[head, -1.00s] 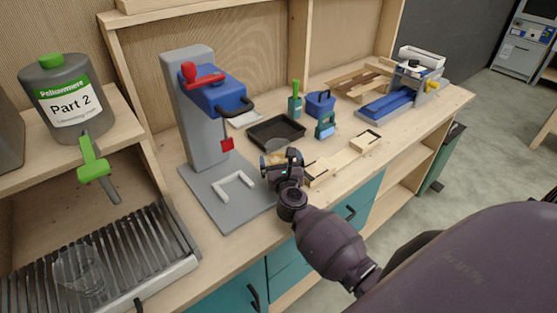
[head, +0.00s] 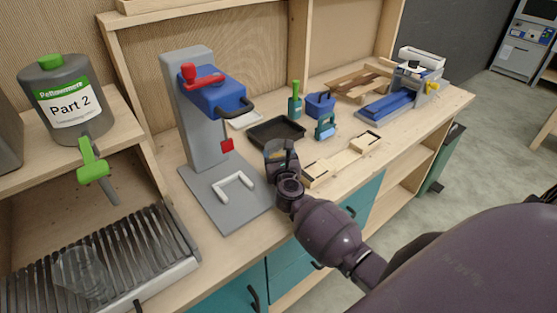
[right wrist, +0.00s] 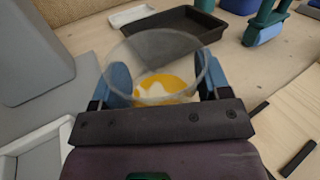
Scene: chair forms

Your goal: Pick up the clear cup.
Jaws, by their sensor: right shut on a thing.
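A clear cup with an orange and white layer at its bottom (right wrist: 158,62) is between the two blue fingers of my right gripper (right wrist: 163,82) in the right wrist view. The fingers are shut on its sides and its open rim faces up. In the head view my right gripper (head: 282,160) is by the front edge of the bench, right of the grey press base, and mostly hides the cup. A second clear cup (head: 82,272) stands on the slatted grate at lower left. My left gripper is not in view.
A grey press with a blue head (head: 213,95) stands left of my right gripper. A black tray (head: 276,131) lies just behind it. A dark bottle (head: 68,100) with a green tap overhangs the grate (head: 150,245).

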